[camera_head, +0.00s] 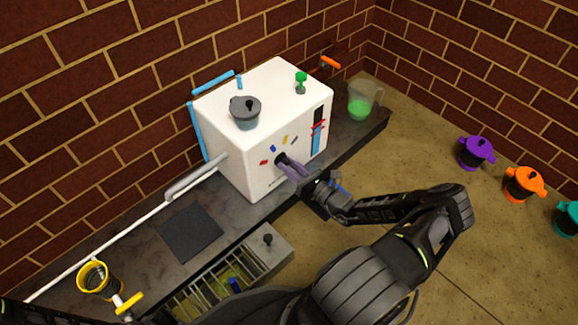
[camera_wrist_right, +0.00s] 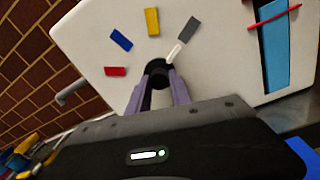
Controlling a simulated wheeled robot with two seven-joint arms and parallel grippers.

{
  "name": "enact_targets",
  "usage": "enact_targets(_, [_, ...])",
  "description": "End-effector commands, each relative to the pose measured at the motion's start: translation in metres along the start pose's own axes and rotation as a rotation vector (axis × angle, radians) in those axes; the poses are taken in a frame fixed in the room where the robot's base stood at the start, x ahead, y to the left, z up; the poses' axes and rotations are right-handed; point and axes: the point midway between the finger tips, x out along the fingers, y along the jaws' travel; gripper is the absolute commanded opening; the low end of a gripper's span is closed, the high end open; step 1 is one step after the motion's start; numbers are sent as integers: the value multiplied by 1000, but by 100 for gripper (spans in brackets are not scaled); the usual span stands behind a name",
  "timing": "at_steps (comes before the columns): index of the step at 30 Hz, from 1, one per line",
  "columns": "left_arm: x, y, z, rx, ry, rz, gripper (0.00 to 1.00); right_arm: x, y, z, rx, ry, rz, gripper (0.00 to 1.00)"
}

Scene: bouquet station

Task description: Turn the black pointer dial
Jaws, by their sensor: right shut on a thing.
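The black pointer dial (camera_wrist_right: 160,74) is on the front of a white box (camera_head: 239,146). Its white pointer (camera_wrist_right: 175,53) points up and right, toward a grey mark (camera_wrist_right: 188,30). Red, blue and yellow marks are also around it. In the head view the dial (camera_head: 281,158) is partly covered by my right gripper (camera_head: 288,165). The right gripper's purple fingers (camera_wrist_right: 158,92) are shut on the dial, one on each side. At the bottom left of the head view a dark arm link shows, but my left gripper is not in view.
A grey pot (camera_head: 245,113) and a small green-topped item (camera_head: 301,81) stand on the box. A jug of green liquid (camera_head: 362,100) is on the counter to its right. An open drawer (camera_head: 270,256) juts out below the counter. Purple, orange and teal pots are at the right.

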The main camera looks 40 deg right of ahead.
Motion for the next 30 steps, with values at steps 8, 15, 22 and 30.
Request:
enact_targets(8, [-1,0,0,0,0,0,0,0,-1,0,-5,1,-2,0])
enact_targets(15, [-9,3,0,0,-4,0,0,0,0,2,-57,3,-2,0])
enact_targets(22, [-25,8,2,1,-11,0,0,0,0,4,-182,10,-2,0])
enact_targets(30, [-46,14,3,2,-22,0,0,0,1,4,-395,19,-4,0])
